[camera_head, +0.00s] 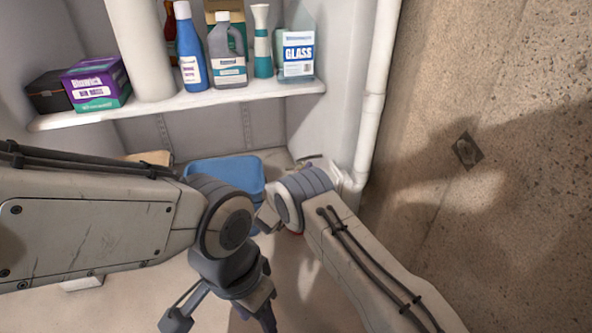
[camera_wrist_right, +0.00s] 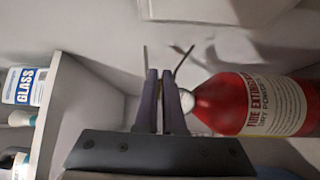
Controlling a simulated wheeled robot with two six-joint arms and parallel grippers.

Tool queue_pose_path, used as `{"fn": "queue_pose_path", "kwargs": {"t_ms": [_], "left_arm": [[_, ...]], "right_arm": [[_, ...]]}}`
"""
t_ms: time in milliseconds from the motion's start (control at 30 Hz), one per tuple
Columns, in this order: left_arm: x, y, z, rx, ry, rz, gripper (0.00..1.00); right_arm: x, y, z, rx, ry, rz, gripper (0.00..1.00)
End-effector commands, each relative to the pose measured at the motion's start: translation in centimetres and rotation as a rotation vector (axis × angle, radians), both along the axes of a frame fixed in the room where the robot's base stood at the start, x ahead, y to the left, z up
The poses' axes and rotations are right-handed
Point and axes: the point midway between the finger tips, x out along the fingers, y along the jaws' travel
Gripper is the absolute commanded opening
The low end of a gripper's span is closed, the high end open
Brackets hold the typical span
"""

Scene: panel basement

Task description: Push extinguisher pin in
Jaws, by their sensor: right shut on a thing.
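The red fire extinguisher (camera_wrist_right: 255,105) lies sideways across the right of the right wrist view, its pale neck (camera_wrist_right: 187,99) beside my fingers. My right gripper (camera_wrist_right: 159,78) is shut on its head end, with its two dark fingers close together. Thin bars stick out beyond the fingertips. The pin cannot be made out; the fingers cover that part. In the head view my right gripper (camera_head: 267,218) is mostly hidden, and only a trace of red shows below its wrist. My left gripper (camera_head: 222,318) is at the bottom, its fingers spread and empty.
A white shelf (camera_head: 185,106) above holds a blue bottle (camera_head: 188,50), a grey jug (camera_head: 228,60), a GLASS box (camera_head: 298,52) and a purple box (camera_head: 95,83). A blue bin (camera_head: 225,172) stands behind my wrists. A white pipe (camera_head: 370,110) and concrete wall (camera_head: 490,130) bound the right.

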Motion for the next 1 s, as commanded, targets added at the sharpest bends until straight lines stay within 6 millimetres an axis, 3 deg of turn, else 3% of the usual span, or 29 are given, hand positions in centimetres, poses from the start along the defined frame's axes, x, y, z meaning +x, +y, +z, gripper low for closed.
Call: {"fn": "queue_pose_path", "kwargs": {"t_ms": [133,233,667,1000], "left_arm": [[0.0,0.0,-0.1,0.000,0.000,0.000,0.50],[0.0,0.0,-0.1,0.000,0.000,0.000,0.50],[0.0,0.0,0.6,0.000,0.000,0.000,0.50],[0.0,0.0,4.4,0.000,0.000,0.000,0.50]], "right_arm": [[0.0,0.1,0.0,0.000,-0.001,0.001,0.00],[0.0,0.1,0.0,0.000,-0.001,0.001,0.34],[-0.6,0.6,0.1,-0.001,0.001,0.003,0.34],[-6.0,3.9,0.1,-0.001,0.002,0.005,0.34]]}}
